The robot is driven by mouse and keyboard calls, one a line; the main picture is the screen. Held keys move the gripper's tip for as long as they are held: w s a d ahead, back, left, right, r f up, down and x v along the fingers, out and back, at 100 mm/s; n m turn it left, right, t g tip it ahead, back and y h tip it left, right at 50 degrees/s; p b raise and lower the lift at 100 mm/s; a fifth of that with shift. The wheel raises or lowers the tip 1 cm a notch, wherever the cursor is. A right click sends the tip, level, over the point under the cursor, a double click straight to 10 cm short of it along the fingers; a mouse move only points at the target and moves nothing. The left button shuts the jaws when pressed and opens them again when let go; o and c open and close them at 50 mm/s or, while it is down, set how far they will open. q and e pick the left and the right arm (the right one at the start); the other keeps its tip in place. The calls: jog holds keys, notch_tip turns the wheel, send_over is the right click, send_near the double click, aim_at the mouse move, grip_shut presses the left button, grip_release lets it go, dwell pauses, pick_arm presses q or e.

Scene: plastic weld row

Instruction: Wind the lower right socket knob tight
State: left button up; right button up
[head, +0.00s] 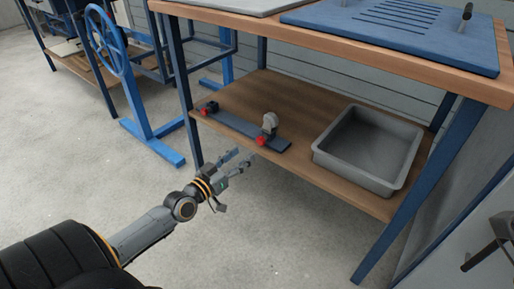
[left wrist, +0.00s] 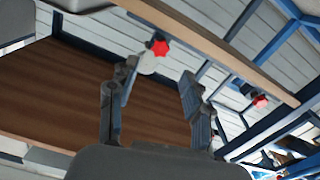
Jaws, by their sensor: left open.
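The lower right socket knob (head: 260,141) is red and sits on the near right end of a blue-grey bar on the lower shelf. A pale round piece (head: 269,119) stands at that socket. The knob also shows in the left wrist view (left wrist: 159,47), beyond the fingers. My left gripper (head: 241,158) is open and empty, in front of the shelf's front edge, short of the knob and apart from it. Its two fingers are spread in the left wrist view (left wrist: 159,73). How tight the knob is cannot be told.
Another red knob (head: 205,112) is at the bar's far left end. A grey open bin (head: 376,184) stands right of the bar on the shelf. The wooden bench top (head: 340,45) overhangs the shelf. Blue legs (head: 420,180) frame it. A blue wheel stand (head: 135,95) is at left.

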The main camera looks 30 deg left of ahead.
aim_at(259, 141)
pick_arm(q)
jog(key=w, duration=0.2)
jog(key=w+b, duration=0.1)
jog(key=w, duration=0.4)
jog(key=shift+w+d+b, duration=0.3)
jog(key=shift+d, duration=0.05)
grip_shut()
